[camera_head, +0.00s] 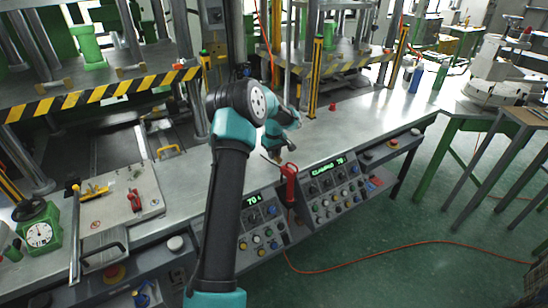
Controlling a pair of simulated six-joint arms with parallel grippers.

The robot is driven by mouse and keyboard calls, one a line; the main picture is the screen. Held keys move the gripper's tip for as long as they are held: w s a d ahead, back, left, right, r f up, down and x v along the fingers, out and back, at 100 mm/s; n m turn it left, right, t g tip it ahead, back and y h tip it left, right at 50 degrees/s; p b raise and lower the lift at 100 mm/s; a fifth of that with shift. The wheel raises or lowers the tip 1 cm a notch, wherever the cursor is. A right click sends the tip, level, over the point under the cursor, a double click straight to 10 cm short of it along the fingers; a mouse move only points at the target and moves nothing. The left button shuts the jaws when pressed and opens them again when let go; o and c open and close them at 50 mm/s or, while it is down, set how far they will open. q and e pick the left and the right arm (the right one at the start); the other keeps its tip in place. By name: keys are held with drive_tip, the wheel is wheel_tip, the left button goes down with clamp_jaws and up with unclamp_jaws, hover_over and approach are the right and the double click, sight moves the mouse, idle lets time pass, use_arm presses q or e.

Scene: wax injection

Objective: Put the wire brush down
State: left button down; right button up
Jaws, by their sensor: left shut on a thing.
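My left arm reaches up from the bottom of the head view, bends over and comes down above the metal bench. My left gripper (276,153) is just above the bench's front edge, over the control panels. It is shut on the wire brush, of which only a thin, small part (269,160) shows at the jaws. The rest of the brush is hidden or too small to make out. My right gripper is not in view.
A red-handled tool (290,175) stands upright close to the gripper, at the front of the bench (345,125). Control panels (335,190) line the front. A small red object (332,107) lies behind. The bench top to the right is largely clear. A green dial gauge (40,232) stands far left.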

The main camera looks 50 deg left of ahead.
use_arm(q)
drive_tip(key=shift+f, duration=0.85)
drive_tip(key=shift+f, duration=0.1)
drive_tip(key=c, duration=1.1)
unclamp_jaws()
drive_tip(key=shift+o, duration=0.2)
wheel_tip(320, 180, up, 12)
drive_tip(key=shift+d, duration=0.1)
